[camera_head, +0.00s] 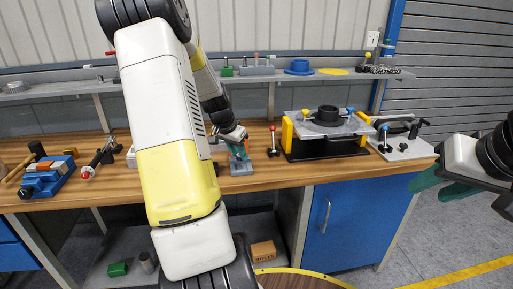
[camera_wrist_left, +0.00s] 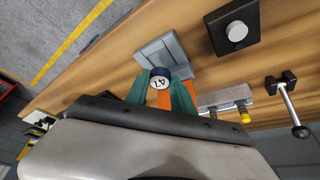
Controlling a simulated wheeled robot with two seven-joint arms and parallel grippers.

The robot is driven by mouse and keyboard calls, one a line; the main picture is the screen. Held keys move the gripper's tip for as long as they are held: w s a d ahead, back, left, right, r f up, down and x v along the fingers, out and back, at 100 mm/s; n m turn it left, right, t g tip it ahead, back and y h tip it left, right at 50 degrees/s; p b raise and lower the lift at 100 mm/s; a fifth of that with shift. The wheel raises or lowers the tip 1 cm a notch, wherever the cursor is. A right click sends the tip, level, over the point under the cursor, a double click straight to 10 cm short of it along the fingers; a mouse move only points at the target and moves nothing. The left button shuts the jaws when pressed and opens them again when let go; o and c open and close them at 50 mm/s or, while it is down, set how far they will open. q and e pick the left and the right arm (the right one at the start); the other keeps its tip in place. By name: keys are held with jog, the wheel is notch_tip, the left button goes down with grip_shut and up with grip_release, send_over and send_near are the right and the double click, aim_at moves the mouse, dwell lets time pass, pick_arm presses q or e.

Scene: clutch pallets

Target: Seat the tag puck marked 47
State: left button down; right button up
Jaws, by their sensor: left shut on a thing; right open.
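The tag puck marked 47 (camera_wrist_left: 160,78) is dark with a white face, and its number reads upside down in the left wrist view. My left gripper (camera_wrist_left: 171,94) has green fingers and is shut on the puck; orange shows between and beside the fingers. In the head view the left gripper (camera_head: 238,143) points down at a grey block (camera_head: 242,168) on the bench. The puck is over the near part of this grey block (camera_wrist_left: 158,46) in the wrist view; I cannot tell whether they touch. My right gripper (camera_head: 437,182) is open and empty, at the right, in front of the bench.
The wooden bench (camera_head: 288,178) holds a black-and-yellow fixture (camera_head: 324,143), a red-knobbed lever (camera_head: 273,141), a clamp plate (camera_head: 400,148) and a blue vise (camera_head: 42,182). A shelf (camera_head: 230,82) with small parts runs behind. My left arm hides part of the bench.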

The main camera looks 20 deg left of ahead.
pick_arm(q)
jog(key=shift+f, duration=0.3)
dwell(0.5)
jog(key=shift+f, duration=0.35)
jog(key=shift+f, duration=0.6)
dwell(0.6)
jog(key=c, duration=1)
grip_release()
jog(key=shift+a, duration=0.1)
jog(key=shift+a, duration=0.1)
jog(key=shift+c, duration=0.9)
jog(key=shift+o, duration=0.5)
